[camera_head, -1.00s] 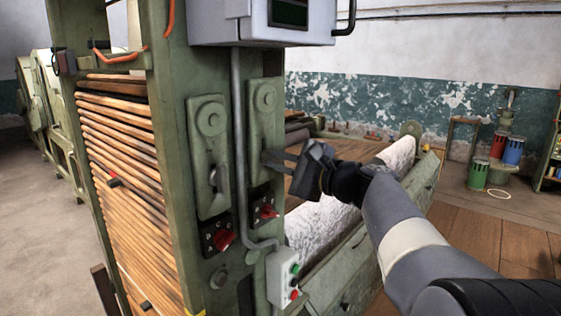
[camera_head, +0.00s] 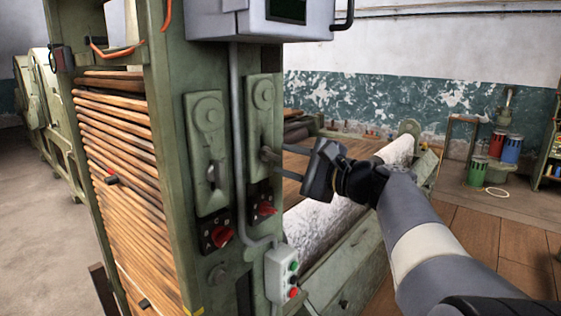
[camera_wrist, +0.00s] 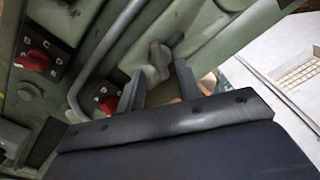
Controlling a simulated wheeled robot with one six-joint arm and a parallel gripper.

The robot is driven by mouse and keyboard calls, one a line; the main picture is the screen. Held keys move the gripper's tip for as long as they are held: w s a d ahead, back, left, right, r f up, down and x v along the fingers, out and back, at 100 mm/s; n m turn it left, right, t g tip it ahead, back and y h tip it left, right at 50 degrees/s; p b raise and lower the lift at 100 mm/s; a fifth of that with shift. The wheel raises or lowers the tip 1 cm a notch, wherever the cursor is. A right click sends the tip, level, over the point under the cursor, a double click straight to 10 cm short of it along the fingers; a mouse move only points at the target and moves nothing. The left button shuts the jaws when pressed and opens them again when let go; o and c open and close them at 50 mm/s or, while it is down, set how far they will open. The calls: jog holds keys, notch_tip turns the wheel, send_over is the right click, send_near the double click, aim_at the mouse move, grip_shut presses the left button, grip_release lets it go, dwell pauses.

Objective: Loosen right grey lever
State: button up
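The right grey lever (camera_head: 266,153) is on the right-hand green plate of the machine post, above a red switch. In the wrist view the lever (camera_wrist: 159,56) stands out from its plate, just ahead of my fingertips and in line with the gap between them. My gripper (camera_head: 282,156) points left at the plate. Its two dark fingers are apart with nothing held between them, as the wrist view of the gripper (camera_wrist: 160,72) shows. Whether a finger touches the lever cannot be told. The left grey lever (camera_head: 212,173) hangs down on the neighbouring plate.
A grey conduit (camera_head: 238,150) runs between the two plates. Red switches (camera_head: 265,209) sit below them, and a button box (camera_head: 281,275) is lower down. A pale roller (camera_head: 325,222) lies behind and below my gripper. A grey cabinet (camera_head: 262,20) overhangs above.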

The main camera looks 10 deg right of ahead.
aim_at(269, 155)
jog(key=b+v, duration=0.1)
jog(key=v, duration=0.7)
jog(key=shift+w, duration=0.1)
jog(key=p+x, duration=0.2)
jog(key=x, duration=0.8)
jog(key=shift+w+a, duration=0.25)
jog(key=shift+w, duration=0.05)
